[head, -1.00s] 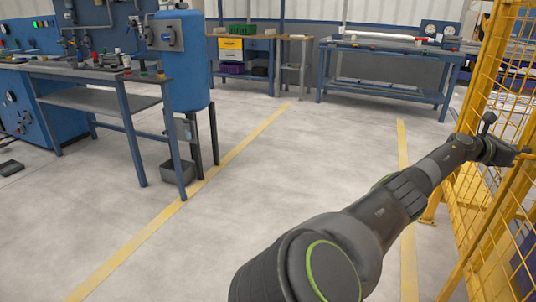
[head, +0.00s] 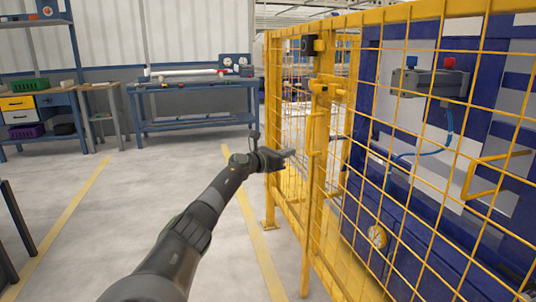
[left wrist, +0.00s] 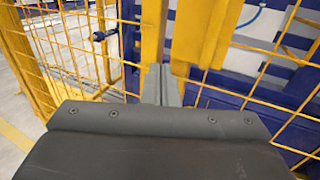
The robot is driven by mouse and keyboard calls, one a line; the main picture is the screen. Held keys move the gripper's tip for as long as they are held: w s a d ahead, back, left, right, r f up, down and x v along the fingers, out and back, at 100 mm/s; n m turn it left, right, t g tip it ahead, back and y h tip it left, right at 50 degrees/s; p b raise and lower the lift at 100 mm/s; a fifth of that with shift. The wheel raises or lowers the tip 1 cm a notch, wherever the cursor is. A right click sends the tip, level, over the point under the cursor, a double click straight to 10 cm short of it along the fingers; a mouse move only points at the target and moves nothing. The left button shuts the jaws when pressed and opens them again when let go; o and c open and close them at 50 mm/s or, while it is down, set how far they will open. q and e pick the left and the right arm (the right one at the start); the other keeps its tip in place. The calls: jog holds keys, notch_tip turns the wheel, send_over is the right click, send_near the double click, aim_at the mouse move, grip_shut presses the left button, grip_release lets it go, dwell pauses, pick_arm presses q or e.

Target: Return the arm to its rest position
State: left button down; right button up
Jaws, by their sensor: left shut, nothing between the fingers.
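My left arm reaches forward from the bottom of the head view, and its gripper (head: 291,154) is at the yellow mesh fence (head: 313,150), close to a fence post. The gripper is shut and holds nothing. In the left wrist view the shut fingers (left wrist: 161,84) point at the yellow posts (left wrist: 200,32); I cannot tell whether they touch. My right gripper is not in view.
Blue cabinets (head: 365,215) and a grey box with a red button (head: 427,82) stand behind the fence. A blue workbench (head: 195,85) with white pipes is at the back. The grey floor left of my arm is clear.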

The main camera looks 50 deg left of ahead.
pick_arm(q)
jog(key=s+a, duration=0.3)
jog(key=s, duration=0.2)
jog(key=shift+s, duration=0.35)
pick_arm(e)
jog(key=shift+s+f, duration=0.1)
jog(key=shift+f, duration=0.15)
